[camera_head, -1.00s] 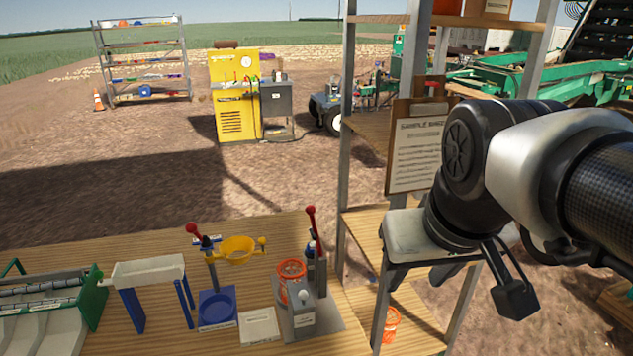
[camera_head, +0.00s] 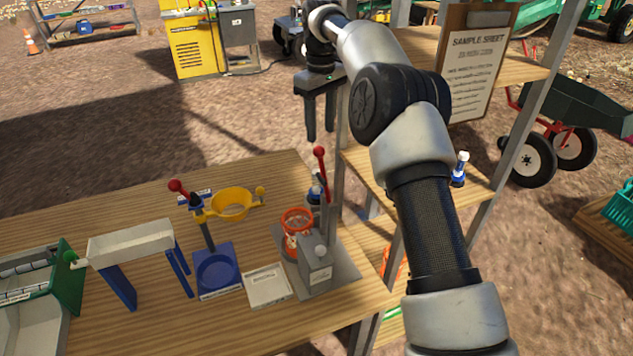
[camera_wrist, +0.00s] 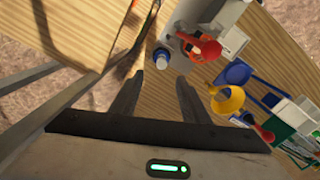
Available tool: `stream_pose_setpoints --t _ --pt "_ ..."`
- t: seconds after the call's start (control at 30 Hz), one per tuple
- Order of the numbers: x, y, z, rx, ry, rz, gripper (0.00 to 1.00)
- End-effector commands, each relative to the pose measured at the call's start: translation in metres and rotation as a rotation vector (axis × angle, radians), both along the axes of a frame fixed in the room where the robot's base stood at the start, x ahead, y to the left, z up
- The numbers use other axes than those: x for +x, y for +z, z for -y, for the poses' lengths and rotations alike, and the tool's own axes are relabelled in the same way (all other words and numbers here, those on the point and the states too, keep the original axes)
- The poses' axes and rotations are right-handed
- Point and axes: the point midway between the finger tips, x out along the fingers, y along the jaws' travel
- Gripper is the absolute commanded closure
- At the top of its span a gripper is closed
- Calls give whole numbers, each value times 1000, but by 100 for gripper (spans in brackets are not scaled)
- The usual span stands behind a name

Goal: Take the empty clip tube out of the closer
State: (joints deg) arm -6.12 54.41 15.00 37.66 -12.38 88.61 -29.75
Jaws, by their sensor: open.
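The closer (camera_head: 316,268) is a grey block on a grey plate at the table's right end, with a red-handled lever and an orange ring basket; it also shows in the wrist view (camera_wrist: 232,40). A dark blue tube with a white top (camera_head: 316,190), which looks like the clip tube, stands upright at the closer's back, partly behind the lever. In the wrist view the tube (camera_wrist: 161,59) lies just beyond my fingertips, slightly right of centre. My gripper (camera_head: 320,136) is open and empty, pointing down above and behind the closer, apart from the tube (camera_wrist: 158,80).
A similar white-capped tube (camera_head: 459,170) stands on the wooden shelf at right. The shelf's metal post is close to my arm. A yellow ring stand (camera_head: 231,206), a white tray (camera_head: 267,286) and a white trough on blue legs (camera_head: 130,241) stand left of the closer.

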Motion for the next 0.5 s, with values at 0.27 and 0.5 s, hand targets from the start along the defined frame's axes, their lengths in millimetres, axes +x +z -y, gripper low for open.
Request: stream_pose_setpoints --t 0.27,0.5 --pt "2 -48 0 2 6 -12 58" --pt "2 -98 -1 1 4 -10 58"
